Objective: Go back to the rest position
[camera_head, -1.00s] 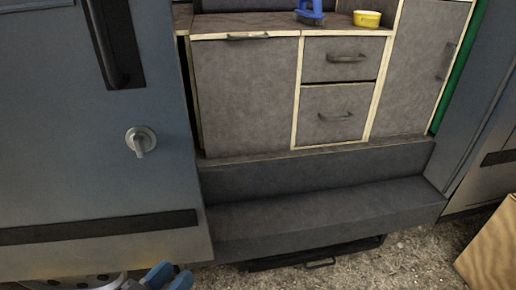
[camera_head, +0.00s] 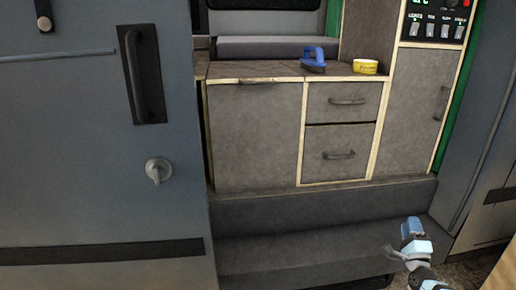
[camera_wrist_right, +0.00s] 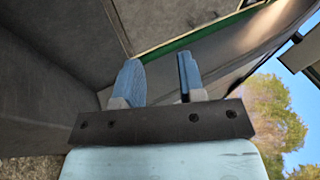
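My right gripper (camera_head: 411,228) shows at the lower right of the head view, in front of the van's step. In the right wrist view its two blue fingers (camera_wrist_right: 160,76) stand apart with nothing between them, so it is open and empty. My left gripper is not in view.
A blue-handled brush (camera_head: 314,58) and a yellow tape roll (camera_head: 366,67) are on the cabinet top (camera_head: 255,70). The grey step (camera_head: 300,250) lies below the drawers. The van door (camera_head: 90,170) fills the left. A control panel (camera_head: 437,26) is at the upper right.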

